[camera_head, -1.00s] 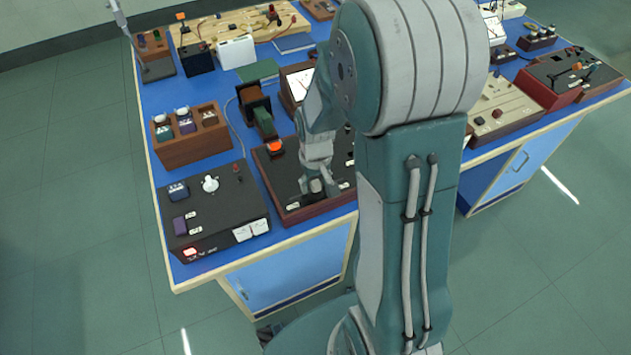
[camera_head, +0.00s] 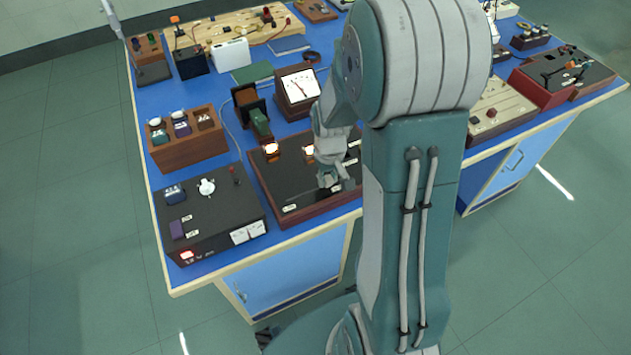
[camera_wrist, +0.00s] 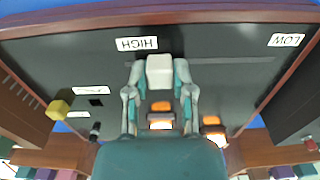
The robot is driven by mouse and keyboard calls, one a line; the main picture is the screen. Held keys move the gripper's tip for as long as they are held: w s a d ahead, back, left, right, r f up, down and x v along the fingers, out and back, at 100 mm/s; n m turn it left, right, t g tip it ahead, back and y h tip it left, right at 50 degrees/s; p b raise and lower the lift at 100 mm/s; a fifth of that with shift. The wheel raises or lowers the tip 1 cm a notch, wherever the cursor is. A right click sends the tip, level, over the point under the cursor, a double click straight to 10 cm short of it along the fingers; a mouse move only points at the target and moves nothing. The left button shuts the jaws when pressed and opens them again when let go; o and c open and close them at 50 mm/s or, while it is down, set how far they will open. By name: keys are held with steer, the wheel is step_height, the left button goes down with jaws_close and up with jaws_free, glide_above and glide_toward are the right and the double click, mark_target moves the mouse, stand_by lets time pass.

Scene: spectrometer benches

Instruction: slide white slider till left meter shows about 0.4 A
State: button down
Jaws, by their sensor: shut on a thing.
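The white slider (camera_wrist: 160,70) is a pale block on a dark panel in the wrist view, below the HIGH label (camera_wrist: 137,44) and away from the LOW label (camera_wrist: 286,40). My gripper (camera_wrist: 160,76) is shut on it, one finger on each side. In the head view my gripper (camera_head: 330,178) is low over the dark slider panel (camera_head: 285,185) and hides the slider. The left meter (camera_head: 239,236) is a small white dial on the black box at front left, beside a right meter (camera_head: 257,229). Their needles are too small to read.
Two lamps (camera_head: 272,151) glow on the slider panel. A large dial meter (camera_head: 299,86) stands behind it. A yellow knob (camera_wrist: 58,107) is on the panel in the wrist view.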

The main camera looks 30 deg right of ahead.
mark_target(329, 177)
steer(key=shift+d, duration=0.35)
steer(key=shift+c, duration=2.4)
jaws_free()
steer(key=shift+a, duration=0.2)
steer(key=shift+r, duration=0.1)
steer(key=shift+w+d+r, duration=0.1)
steer(key=shift+r, duration=0.25)
step_height(329, 177, up, 11)
